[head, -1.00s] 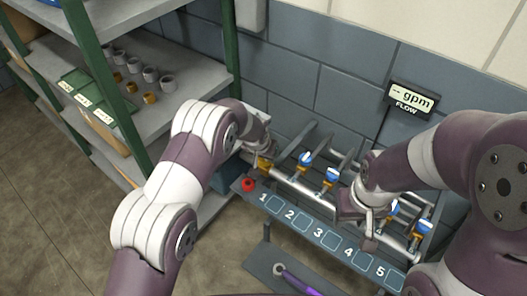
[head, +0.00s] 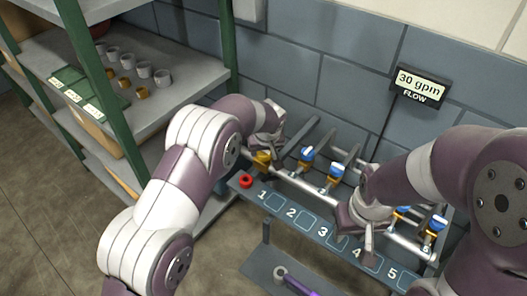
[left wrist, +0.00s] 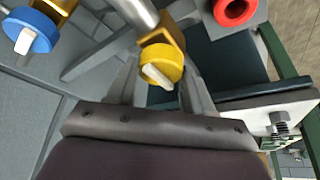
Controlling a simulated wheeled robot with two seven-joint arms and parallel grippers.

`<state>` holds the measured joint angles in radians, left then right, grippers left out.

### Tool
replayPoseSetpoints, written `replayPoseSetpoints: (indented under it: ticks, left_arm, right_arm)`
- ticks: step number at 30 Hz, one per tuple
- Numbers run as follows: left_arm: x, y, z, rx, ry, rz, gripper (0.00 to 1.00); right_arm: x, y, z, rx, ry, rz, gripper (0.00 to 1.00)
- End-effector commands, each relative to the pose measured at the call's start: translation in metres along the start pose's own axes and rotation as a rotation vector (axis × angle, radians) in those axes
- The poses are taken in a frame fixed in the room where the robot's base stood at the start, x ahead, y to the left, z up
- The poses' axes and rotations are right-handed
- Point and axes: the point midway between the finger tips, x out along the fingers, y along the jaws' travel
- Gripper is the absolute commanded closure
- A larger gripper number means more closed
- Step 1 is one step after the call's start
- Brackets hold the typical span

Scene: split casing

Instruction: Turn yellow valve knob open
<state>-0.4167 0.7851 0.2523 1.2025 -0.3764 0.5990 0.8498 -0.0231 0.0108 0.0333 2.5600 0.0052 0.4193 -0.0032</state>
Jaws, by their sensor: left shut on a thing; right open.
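The yellow valve knob (left wrist: 161,66) sits between the two fingers of my left gripper (left wrist: 168,80) in the left wrist view, its white pointer bar slanted. In the head view my left gripper (head: 265,150) is shut on this knob (head: 262,159), at the left end of the silver pipe (head: 300,183); the wrist partly hides it. My right gripper (head: 366,228) is open and empty, in front of the pipe near labels 3 and 4. The flow display (head: 422,86) on the wall reads 30 gpm.
Several blue valve knobs (head: 307,153) line the pipe to the right. A red ring (head: 246,181) lies left of label 1. A purple-handled tool (head: 297,284) lies on the lower ledge. A shelf (head: 150,110) with cups stands left.

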Motion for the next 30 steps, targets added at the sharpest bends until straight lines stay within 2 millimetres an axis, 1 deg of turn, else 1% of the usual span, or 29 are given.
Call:
replayPoseSetpoints:
  ticks: [9,10,12,20,23,26,30]
  left_arm:
    - [-0.001,0.000,0.000,-0.004,-0.001,0.000,0.79]
    - [-0.001,0.000,0.000,-0.003,-0.001,0.000,0.42]
    - [0.000,0.000,0.000,-0.003,-0.001,0.000,0.24]
    - [-0.001,0.000,0.000,-0.002,-0.001,0.000,0.24]
    - [-0.009,0.000,0.000,-0.002,0.001,0.001,0.24]
    - [-0.031,0.001,0.000,-0.003,0.003,0.003,0.24]
    - [-0.070,0.001,0.000,-0.003,0.003,0.003,0.24]
  right_arm:
    - [0.000,0.000,0.000,0.000,0.000,0.000,0.57]
    - [0.000,0.000,0.000,0.000,0.000,0.000,0.57]
    - [0.000,0.000,0.000,0.000,0.000,0.000,0.57]
    - [0.000,0.000,0.000,0.000,0.000,0.000,0.57]
    - [0.003,0.000,0.000,0.000,0.000,0.000,0.57]
    - [0.009,0.000,0.001,0.000,0.000,0.000,0.57]
    - [0.017,0.000,0.002,0.000,0.000,0.000,0.57]
